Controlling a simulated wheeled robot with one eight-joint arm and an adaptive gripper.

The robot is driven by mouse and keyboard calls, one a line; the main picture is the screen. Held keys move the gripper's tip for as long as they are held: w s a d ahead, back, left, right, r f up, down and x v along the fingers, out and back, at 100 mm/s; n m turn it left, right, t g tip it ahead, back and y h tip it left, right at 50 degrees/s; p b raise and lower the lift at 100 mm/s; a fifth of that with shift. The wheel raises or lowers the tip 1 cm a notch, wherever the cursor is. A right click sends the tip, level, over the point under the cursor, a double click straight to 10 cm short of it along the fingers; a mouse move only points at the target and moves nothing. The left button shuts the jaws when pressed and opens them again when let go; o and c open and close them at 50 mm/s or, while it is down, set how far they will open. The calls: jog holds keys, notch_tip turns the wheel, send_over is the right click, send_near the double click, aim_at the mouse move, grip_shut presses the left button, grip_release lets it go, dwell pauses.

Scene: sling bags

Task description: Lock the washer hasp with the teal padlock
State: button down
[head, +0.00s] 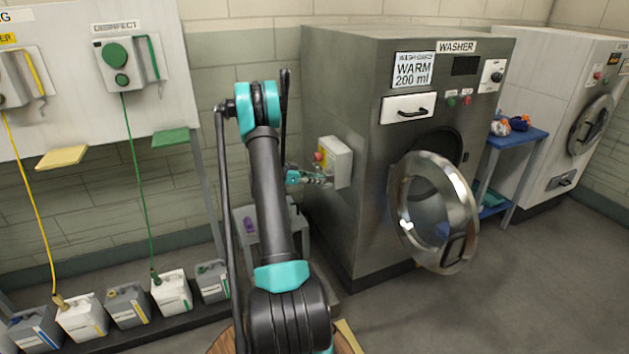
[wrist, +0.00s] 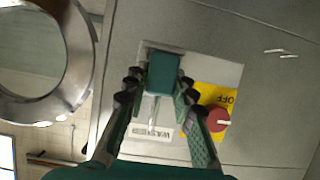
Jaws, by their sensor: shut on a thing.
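My gripper (wrist: 161,84) is shut on the teal padlock (wrist: 164,72), with fingers on both sides of its body. The padlock is in front of a light grey panel marked WASHER (wrist: 150,133). A red knob (wrist: 217,119) on a yellow plate marked OFF is just to its right. The hasp and the padlock's shackle cannot be made out clearly. In the head view my gripper (head: 318,180) is beside the pale switch box (head: 341,163) on the washer's left side. Whether the padlock touches the panel cannot be told.
The washer (head: 345,105) stands with its round door (head: 403,215) swung open. A grey stand (head: 276,232) with a purple item (head: 249,225) is below my arm. Jugs (head: 128,306) line a low shelf at left. A blue shelf (head: 516,137) is right of the washer.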

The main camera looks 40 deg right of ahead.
jog(key=shift+s+d, duration=0.25)
jog(key=shift+d, duration=0.7)
jog(key=shift+d, duration=0.3)
jog(key=shift+s+d, duration=0.1)
jog(key=shift+d, duration=0.05)
jog(key=shift+f, duration=0.15)
jog(key=c, duration=1.2)
grip_release()
jog(key=shift+o, duration=0.5)
jog(key=o, duration=0.6)
jog(key=shift+c, duration=0.2)
